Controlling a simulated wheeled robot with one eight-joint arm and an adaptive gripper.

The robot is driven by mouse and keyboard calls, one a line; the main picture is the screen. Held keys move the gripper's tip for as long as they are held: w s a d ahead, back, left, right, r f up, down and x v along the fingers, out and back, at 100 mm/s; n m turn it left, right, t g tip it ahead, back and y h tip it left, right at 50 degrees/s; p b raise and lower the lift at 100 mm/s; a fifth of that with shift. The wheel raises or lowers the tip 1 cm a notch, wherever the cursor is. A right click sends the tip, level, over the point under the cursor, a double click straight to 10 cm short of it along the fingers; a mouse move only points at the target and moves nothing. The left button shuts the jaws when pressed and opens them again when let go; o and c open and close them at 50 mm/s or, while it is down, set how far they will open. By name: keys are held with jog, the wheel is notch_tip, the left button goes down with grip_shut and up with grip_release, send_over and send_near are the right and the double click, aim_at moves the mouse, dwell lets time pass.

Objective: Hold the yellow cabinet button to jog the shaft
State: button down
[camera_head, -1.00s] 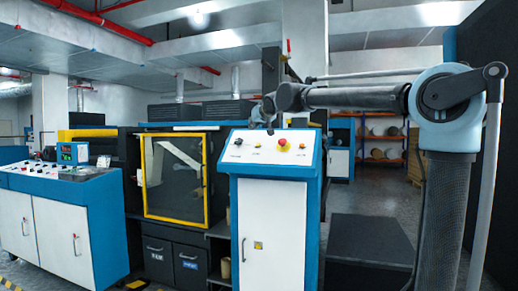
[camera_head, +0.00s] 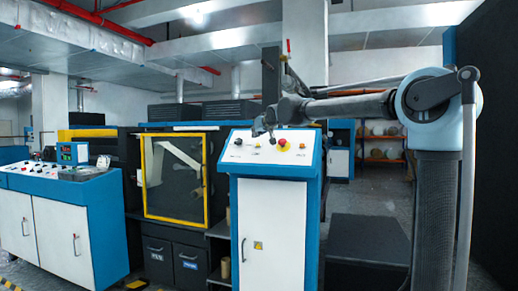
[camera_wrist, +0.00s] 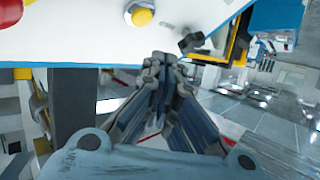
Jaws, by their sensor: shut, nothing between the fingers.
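The yellow button (camera_wrist: 141,15) sits in a pale ring on the cabinet's white sloped panel, at the top of the wrist view. My gripper (camera_wrist: 163,62) is shut and empty, its fingertips below the button in that picture and seemingly apart from it. In the head view my gripper (camera_head: 264,133) hangs in front of the upper part of the panel (camera_head: 262,158), around the yellow button's place. The button is small there and hard to make out beside the fingers.
A red mushroom knob (camera_head: 283,143) is to the right on the panel, with another small yellow control (camera_head: 302,146) beyond it. A black knob (camera_wrist: 191,43) lies on the button's other side. A yellow-framed machine door (camera_head: 175,178) and a blue console (camera_head: 70,190) stand left.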

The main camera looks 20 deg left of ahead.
jog(key=shift+w+d+f, duration=0.1)
jog(key=shift+w+f, duration=1)
dwell(0.8)
jog(key=shift+w+f, duration=0.2)
jog(key=shift+f, duration=0.05)
jog(key=shift+w+f, duration=0.25)
dwell(0.9)
dwell(2.9)
jog(key=shift+s+r, duration=0.55)
jog(key=shift+s+r, duration=1.75)
jog(key=shift+r, duration=0.05)
